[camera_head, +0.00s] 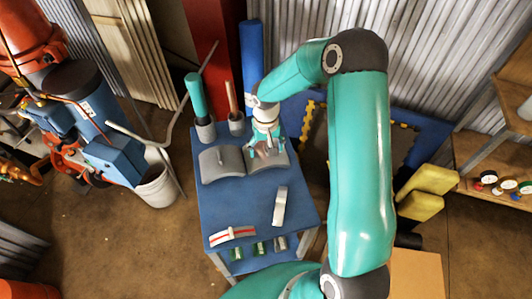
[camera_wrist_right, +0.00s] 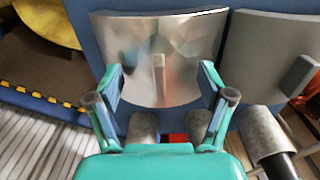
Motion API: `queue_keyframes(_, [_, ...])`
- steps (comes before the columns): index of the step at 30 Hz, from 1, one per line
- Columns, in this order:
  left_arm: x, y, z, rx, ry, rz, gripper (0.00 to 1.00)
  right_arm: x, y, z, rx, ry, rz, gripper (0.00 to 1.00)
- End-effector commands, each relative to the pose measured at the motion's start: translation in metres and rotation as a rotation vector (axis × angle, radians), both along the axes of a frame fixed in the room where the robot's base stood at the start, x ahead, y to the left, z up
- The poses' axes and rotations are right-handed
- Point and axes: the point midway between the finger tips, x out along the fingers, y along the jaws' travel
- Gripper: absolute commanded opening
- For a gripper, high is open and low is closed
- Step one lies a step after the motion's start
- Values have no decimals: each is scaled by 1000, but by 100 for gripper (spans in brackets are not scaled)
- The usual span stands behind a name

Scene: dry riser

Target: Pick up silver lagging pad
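The silver lagging pad (camera_head: 279,159) is a shiny curved sheet on the blue table, partly hidden by my right gripper in the head view. In the right wrist view the silver pad (camera_wrist_right: 185,38) fills the upper middle, with a small upright tab (camera_wrist_right: 158,75) near its centre. My right gripper (camera_head: 267,148) is above it, fingers pointing down. In the right wrist view the gripper (camera_wrist_right: 160,80) is open, one finger on each side of the tab, with gaps on both sides. My left gripper is out of view.
A matt grey curved pad (camera_head: 222,168) lies beside the silver one on the blue table (camera_head: 245,205). Grey holders with a teal-topped rod (camera_head: 195,95) and a thinner rod stand behind. A grey bracket (camera_head: 281,206) and red-striped piece (camera_head: 232,235) lie in front.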

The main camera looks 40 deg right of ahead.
Motion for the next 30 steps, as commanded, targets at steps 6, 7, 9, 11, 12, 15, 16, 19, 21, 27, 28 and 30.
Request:
queue_keyframes(6, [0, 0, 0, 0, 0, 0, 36, 0, 0, 0, 0, 0, 0, 40])
queue_keyframes(7, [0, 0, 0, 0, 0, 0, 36, 0, 0, 0, 1, 1, 0, 35])
queue_keyframes(9, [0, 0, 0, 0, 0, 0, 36, -1, 0, 0, 1, 2, 0, 26])
queue_keyframes(11, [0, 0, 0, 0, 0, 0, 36, -1, 1, -1, 2, 3, 0, 23])
queue_keyframes(12, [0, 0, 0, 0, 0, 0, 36, -1, 1, -1, 2, 3, 1, 22])
queue_keyframes(15, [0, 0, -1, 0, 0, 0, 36, -2, 1, -2, 3, 7, 1, 22])
queue_keyframes(16, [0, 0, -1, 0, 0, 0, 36, -2, 1, -3, 3, 7, 1, 22])
queue_keyframes(19, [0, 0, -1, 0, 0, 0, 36, -2, 2, -3, 4, 8, 1, 22])
queue_keyframes(21, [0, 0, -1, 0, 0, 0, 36, -3, 2, -4, 4, 9, 1, 22])
queue_keyframes(27, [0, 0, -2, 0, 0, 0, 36, -3, 2, 0, 4, 10, 1, 22])
queue_keyframes(28, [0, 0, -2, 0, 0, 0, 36, -3, 2, 1, 4, 10, 1, 22])
queue_keyframes(30, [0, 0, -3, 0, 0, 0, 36, -2, 2, 6, 3, 10, 0, 14])
